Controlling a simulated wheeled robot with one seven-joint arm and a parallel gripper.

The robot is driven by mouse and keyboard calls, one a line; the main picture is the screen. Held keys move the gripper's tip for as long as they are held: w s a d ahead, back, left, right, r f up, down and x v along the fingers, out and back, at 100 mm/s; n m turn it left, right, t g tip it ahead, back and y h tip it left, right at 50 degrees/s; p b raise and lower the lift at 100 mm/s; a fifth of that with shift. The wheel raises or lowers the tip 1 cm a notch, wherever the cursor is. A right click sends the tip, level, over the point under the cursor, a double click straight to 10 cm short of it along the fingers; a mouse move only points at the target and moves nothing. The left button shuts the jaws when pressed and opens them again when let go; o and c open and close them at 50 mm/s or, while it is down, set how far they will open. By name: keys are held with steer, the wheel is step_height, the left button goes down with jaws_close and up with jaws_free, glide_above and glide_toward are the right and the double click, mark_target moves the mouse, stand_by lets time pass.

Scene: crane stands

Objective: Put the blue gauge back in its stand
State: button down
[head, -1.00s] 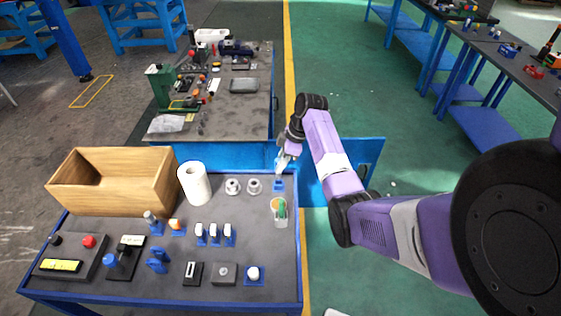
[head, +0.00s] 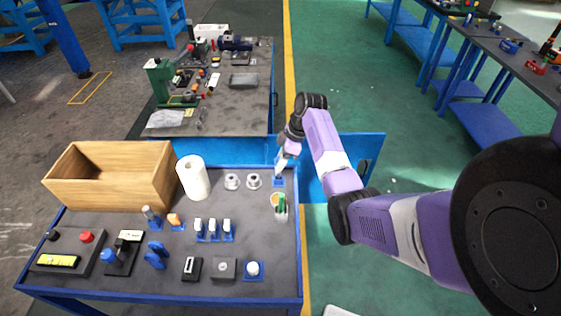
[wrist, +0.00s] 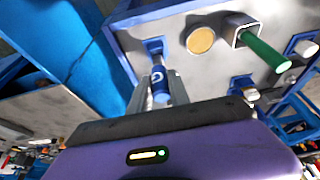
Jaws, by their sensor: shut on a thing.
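In the wrist view, my gripper (wrist: 158,92) is shut on the blue gauge (wrist: 159,78), a small blue cylinder with a white mark and a pale narrower end. That end points at a blue stand (wrist: 154,46) on the grey table top. The gauge and stand line up closely, but I cannot tell how far the gauge is seated in the stand. In the head view, my gripper (head: 283,161) is right above the blue stand (head: 279,182) at the table's far right corner. The gauge is too small to make out there.
A paper roll (head: 193,178), a wooden box (head: 112,178) and several small blue stands fill the rest of the table. A blue panel (head: 350,160) lies behind my gripper.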

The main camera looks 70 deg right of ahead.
steer(key=shift+f+b, duration=0.9)
steer(key=shift+f, duration=0.55)
steer(key=c, duration=1.1)
jaws_free()
steer(key=shift+c, duration=0.2)
steer(key=p+v, duration=0.4)
steer(key=v, duration=0.1)
steer(key=v, duration=0.7)
steer(key=shift+r+b, duration=0.35)
steer(key=shift+b, duration=0.05)
steer(key=shift+s+d, duration=0.1)
